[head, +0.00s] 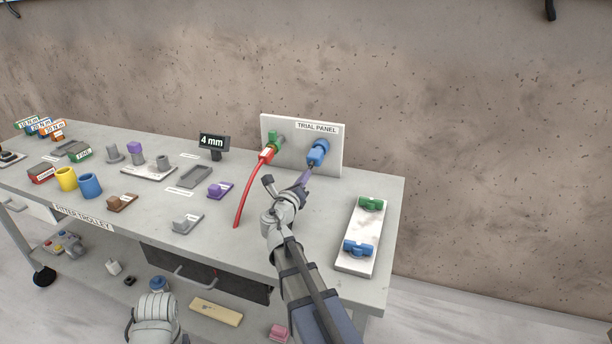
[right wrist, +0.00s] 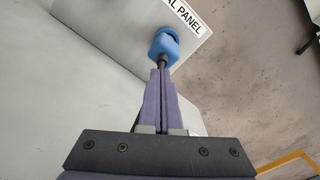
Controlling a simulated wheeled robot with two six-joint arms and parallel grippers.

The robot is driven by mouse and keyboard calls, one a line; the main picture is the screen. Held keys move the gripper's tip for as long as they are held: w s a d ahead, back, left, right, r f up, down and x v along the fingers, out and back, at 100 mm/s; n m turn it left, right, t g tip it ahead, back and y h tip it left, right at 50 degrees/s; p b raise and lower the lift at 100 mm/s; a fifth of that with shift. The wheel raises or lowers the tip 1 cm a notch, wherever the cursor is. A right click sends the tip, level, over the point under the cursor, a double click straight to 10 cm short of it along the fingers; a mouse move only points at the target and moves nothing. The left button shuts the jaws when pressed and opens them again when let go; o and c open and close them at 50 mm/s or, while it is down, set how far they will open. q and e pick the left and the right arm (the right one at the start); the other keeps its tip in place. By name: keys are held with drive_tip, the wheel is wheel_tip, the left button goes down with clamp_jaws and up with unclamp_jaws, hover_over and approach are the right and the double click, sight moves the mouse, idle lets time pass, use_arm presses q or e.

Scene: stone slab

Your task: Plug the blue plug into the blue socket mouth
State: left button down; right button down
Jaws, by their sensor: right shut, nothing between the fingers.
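On the trial panel (head: 276,127) a blue body (head: 318,151) sits at the right, against the panel face, with a short dark stub pointing down toward me. I take it for the blue plug at the blue socket mouth; I cannot tell plug from socket or how deep it sits. It also shows in the right wrist view (right wrist: 164,45). My right gripper (head: 307,173) is shut and empty, its purple fingers (right wrist: 160,74) together with tips right by the dark stub. I cannot tell whether they touch it. My left gripper is not in view.
A red plug (head: 267,153) with a hanging red cable is at the green socket (head: 275,138) left of the blue one. A white plate (head: 354,260) with green and blue pieces lies on the right. Several small parts crowd the trolley's left.

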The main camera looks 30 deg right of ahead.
sight(315, 157)
drive_tip(key=v, duration=0.8)
drive_tip(key=shift+d, duration=0.1)
drive_tip(key=w+d+m, duration=0.1)
drive_tip(key=m, duration=0.2)
drive_tip(key=d+m, duration=0.1)
drive_tip(key=m, duration=0.2)
drive_tip(key=w+d+m, duration=0.1)
drive_tip(key=m, duration=0.2)
drive_tip(key=shift+w+r, duration=0.25)
drive_tip(key=shift+w, duration=0.1)
drive_tip(key=shift+d, duration=0.1)
drive_tip(key=shift+x, duration=2.95)
